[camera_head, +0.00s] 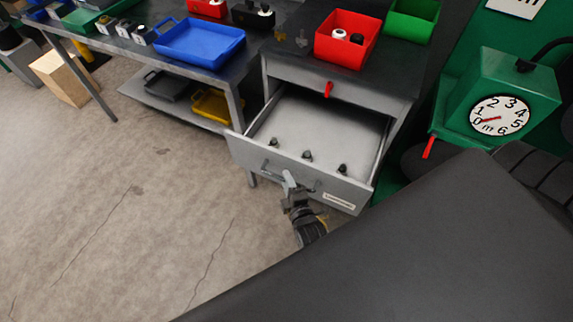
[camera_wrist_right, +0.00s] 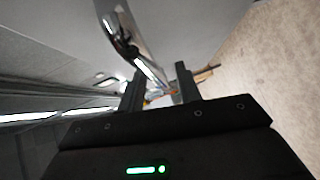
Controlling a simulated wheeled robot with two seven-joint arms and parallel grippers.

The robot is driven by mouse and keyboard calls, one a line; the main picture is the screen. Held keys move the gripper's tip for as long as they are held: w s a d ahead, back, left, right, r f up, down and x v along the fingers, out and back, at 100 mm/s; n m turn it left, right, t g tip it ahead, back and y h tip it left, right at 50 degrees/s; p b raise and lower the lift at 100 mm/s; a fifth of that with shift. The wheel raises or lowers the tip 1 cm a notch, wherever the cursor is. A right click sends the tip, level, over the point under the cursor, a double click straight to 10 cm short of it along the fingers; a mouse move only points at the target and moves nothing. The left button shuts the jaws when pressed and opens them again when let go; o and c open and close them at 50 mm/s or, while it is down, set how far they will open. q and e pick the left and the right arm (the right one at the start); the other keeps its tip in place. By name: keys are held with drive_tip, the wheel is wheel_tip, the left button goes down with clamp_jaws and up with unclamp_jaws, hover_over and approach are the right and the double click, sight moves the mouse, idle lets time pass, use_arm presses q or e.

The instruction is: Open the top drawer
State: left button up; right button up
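The grey drawer (camera_head: 318,133) of the cabinet stands pulled well out in the head view, with several small dark knobs inside along its front. A metal bar handle (camera_head: 266,166) runs across its front panel; it also shows in the right wrist view (camera_wrist_right: 122,35). My right gripper (camera_head: 289,184) is at this handle, in front of the drawer front. In the right wrist view its two fingers (camera_wrist_right: 161,88) stand apart, with the handle's bar running down to the gap. I cannot tell whether they touch it. My left gripper is not in view.
A red bin (camera_head: 347,54) and a green bin (camera_head: 411,22) stand on the cabinet top. A workbench with a blue tray (camera_head: 199,42) is at the left. A green gauge box (camera_head: 492,96) stands at the right. The floor left of the drawer is clear.

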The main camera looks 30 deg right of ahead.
drive_tip(key=b+v, duration=0.1)
drive_tip(key=v, duration=0.8)
drive_tip(key=shift+s, duration=0.4)
drive_tip(key=s+a+f+m+g+y, duration=0.15)
drive_tip(key=s+f+m+g, duration=0.4)
drive_tip(key=f, duration=0.75)
drive_tip(key=s+a+f+m+g+y, duration=0.1)
drive_tip(key=s+f+m+g+y, duration=0.15)
drive_tip(key=s+f, duration=0.8)
drive_tip(key=s+d+f+m+g, duration=0.2)
drive_tip(key=s+d+f, duration=0.3)
drive_tip(key=f, duration=0.3)
drive_tip(key=s+d+f+m+g+h, duration=0.1)
drive_tip(key=s+d+f+g, duration=0.3)
drive_tip(key=f, duration=0.4)
drive_tip(key=shift+s+d+f+m+g, duration=0.15)
drive_tip(key=shift+s+d+m+g, duration=0.25)
drive_tip(key=shift+s+m+g, duration=0.25)
